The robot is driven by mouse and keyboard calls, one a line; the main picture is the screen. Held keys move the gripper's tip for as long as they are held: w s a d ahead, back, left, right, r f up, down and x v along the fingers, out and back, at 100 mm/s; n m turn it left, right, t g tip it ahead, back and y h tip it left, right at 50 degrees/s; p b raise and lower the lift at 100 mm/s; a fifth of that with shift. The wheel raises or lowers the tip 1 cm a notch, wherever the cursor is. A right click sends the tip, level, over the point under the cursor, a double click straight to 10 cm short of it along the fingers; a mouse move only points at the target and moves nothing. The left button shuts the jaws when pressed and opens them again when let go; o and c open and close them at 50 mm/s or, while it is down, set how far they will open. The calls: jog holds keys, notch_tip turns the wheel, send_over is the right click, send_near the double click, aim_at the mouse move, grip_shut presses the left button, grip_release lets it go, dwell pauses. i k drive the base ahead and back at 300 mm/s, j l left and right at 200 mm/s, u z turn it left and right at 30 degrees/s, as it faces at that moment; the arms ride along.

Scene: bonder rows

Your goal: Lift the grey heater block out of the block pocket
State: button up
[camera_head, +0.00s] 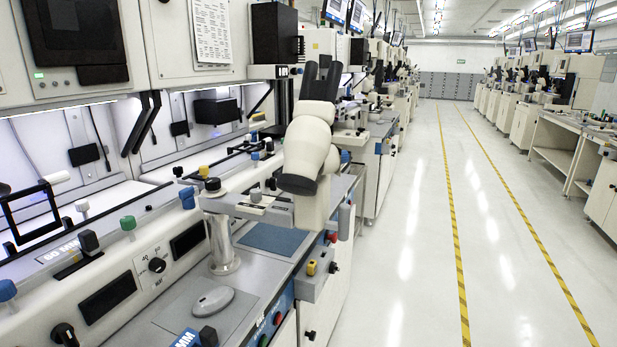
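I cannot make out the grey heater block or the block pocket for certain in the head view. A bonder bench (190,325) runs along the left side. A grey work plate with small fittings (252,205) sits on it beside a white microscope (309,150) with black eyepieces. The microscope hides part of the bench behind it. My gripper is not in view.
A metal post (223,245) and a grey rounded mouse-like device (213,301) stand on the bench near a blue-grey mat (273,238). Knobs line the sloped panel (135,275).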

aim_at(87, 241)
jog(key=u, duration=1.25)
